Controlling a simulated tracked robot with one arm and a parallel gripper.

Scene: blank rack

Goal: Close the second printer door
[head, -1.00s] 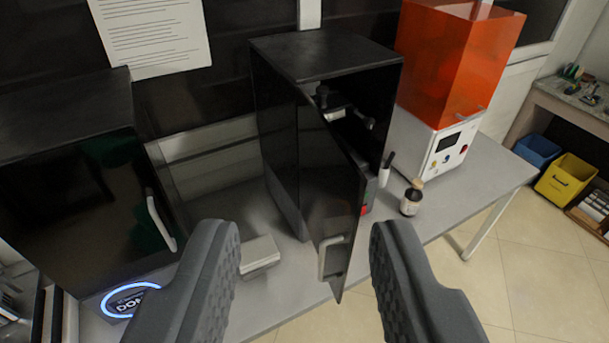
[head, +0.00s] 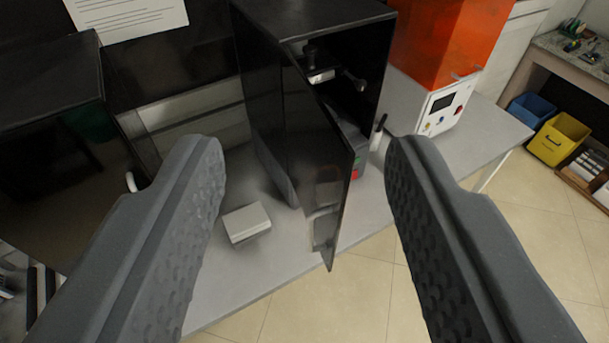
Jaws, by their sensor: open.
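A tall black printer (head: 262,100) stands on the grey table in the middle of the head view. Its dark door (head: 322,170) is swung open toward me, hinged on the left, with a pale handle (head: 320,213) low on its face. The inside shows to the right of the door. My gripper (head: 302,150) is open and empty, its two grey fingers spread wide on either side of the door in the picture. I see no contact between the fingers and the door.
Another black printer (head: 62,170) with its door shut stands at the left, partly behind my left finger. An orange-topped printer (head: 440,50) stands at the right. A small white box (head: 246,222) lies on the table (head: 215,290). Yellow (head: 560,140) and blue bins stand beyond.

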